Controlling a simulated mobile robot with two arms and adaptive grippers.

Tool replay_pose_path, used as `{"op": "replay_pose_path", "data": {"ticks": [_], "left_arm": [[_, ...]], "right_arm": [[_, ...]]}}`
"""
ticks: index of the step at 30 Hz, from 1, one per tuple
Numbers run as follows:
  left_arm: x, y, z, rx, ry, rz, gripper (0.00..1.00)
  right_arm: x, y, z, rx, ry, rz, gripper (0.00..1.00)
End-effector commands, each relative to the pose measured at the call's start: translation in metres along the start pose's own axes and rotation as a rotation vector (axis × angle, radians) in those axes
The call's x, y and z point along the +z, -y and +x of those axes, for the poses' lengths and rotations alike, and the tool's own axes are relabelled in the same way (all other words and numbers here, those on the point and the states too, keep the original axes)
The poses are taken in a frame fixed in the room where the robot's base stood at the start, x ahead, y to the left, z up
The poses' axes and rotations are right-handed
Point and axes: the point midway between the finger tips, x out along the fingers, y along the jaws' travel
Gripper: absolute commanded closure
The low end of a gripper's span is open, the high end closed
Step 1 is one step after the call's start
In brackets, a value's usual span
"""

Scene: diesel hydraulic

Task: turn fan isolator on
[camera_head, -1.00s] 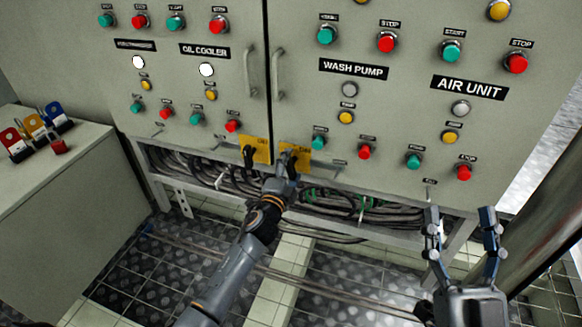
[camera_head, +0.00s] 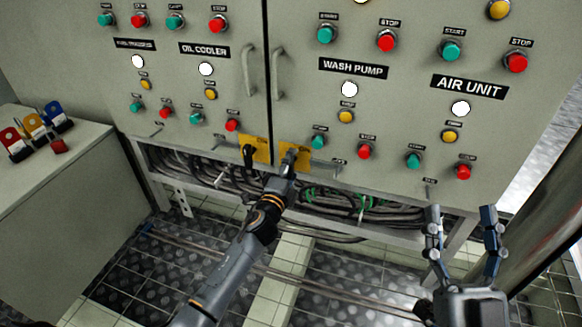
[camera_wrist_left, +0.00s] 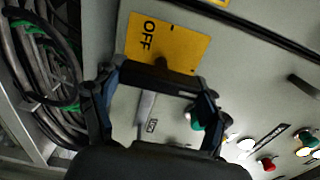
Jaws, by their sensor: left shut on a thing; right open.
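Two yellow isolator plates sit low on the cabinet doors, either side of the door gap. The left plate has a black rotary handle (camera_head: 248,153) that nothing touches. My left gripper (camera_head: 290,160) is at the right yellow plate (camera_head: 303,153) and is shut on its black isolator handle (camera_wrist_left: 160,77). In the left wrist view this yellow plate (camera_wrist_left: 182,45) shows the word OFF, and the dark handle lies across between the fingers. The gripper hides part of the plate in the head view. My right gripper (camera_head: 462,245) is open and empty, in front of the cabinet's lower right.
The WASH PUMP lamp (camera_head: 349,89) and AIR UNIT lamp (camera_head: 461,108) glow white, as do two lamps on the left door. Door handles (camera_head: 278,75) stand out above the isolators. Cables (camera_head: 340,208) run below. A bench with padlocks (camera_head: 38,128) is at left.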

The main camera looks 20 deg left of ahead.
Motion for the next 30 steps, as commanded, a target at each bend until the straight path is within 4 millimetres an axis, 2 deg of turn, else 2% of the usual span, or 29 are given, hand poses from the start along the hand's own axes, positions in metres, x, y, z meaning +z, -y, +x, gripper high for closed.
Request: {"op": "replay_pose_path", "data": {"ticks": [2,3,5,6,16,20,23,30], "left_arm": [[0.0,0.0,0.0,0.0,-0.001,0.006,0.57],[0.0,0.0,0.0,0.0,-0.001,0.006,0.17],[0.0,0.0,0.0,0.0,-0.001,0.005,0.05],[0.0,0.0,0.0,0.0,-0.001,0.005,0.02],[0.0,0.0,0.0,0.0,0.0,0.002,0.02],[0.0,-0.001,-0.007,0.001,0.0,0.003,0.02],[0.001,-0.002,-0.021,0.002,0.001,0.004,0.02],[0.0,-0.002,-0.073,0.002,-0.002,0.002,0.02]], "right_arm": [[0.0,0.0,0.0,0.0,-0.001,0.0,0.35],[0.0,0.0,0.0,0.0,-0.001,0.0,0.35],[0.0,0.0,0.0,0.0,-0.001,0.0,0.35],[0.0,0.0,0.0,0.0,-0.002,0.0,0.35],[-0.002,0.0,0.002,-0.001,-0.008,-0.002,0.35],[-0.002,0.0,0.001,-0.001,-0.007,-0.002,0.35],[-0.002,0.0,0.001,-0.001,-0.005,-0.002,0.35],[-0.001,0.0,0.001,0.0,-0.003,-0.001,0.35]]}}
